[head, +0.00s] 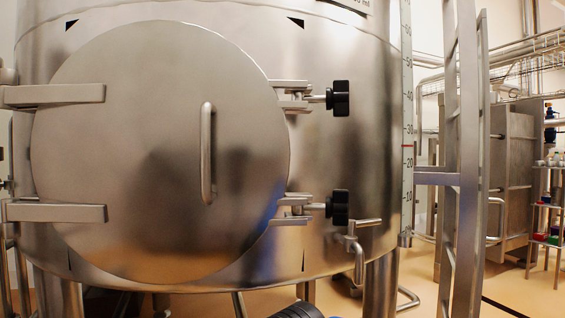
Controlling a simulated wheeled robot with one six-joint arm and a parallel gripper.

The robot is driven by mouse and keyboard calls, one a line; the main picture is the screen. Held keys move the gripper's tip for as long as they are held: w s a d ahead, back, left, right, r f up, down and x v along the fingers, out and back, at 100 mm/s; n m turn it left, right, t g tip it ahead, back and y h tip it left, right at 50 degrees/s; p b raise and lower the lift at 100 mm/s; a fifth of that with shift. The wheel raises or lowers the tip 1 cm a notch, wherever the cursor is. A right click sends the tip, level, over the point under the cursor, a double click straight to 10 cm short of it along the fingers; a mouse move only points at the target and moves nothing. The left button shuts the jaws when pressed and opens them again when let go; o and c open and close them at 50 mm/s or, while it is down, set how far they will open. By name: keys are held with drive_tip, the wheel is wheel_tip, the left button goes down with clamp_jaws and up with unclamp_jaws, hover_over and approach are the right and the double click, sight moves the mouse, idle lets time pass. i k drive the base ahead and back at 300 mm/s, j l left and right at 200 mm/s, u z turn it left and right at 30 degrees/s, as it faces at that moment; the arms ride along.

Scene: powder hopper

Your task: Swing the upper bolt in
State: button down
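The upper bolt (340,98) has a black knob on a short metal rod at the right of the round hopper door (130,150). Its rod points right, away from the door, from between a pair of metal lugs (290,86) at the door's edge. The lower bolt (340,207) has the same black knob and also points right from its own lugs (291,200). The door appears to lie flat against the hopper. How the rods sit inside the lugs is hard to see.
A vertical handle (207,153) stands out from the door, with two hinge arms (55,95) at left. An outlet tap (355,245) sits below the lower bolt. A level scale (407,130) and a ladder (465,160) stand at right. The space around the upper knob looks clear.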

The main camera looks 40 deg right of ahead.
sight(312, 99)
drive_tip(key=k+l+u, duration=0.15)
drive_tip(key=l, duration=0.2)
drive_tip(key=k+l+u, duration=0.15)
drive_tip(key=l, duration=0.2)
drive_tip(key=k+l+u, duration=0.1)
drive_tip(key=l, duration=0.25)
drive_tip(key=k+l+u, duration=0.15)
drive_tip(key=l, duration=0.15)
drive_tip(key=k+l+z, duration=0.1)
drive_tip(key=k+z, duration=0.15)
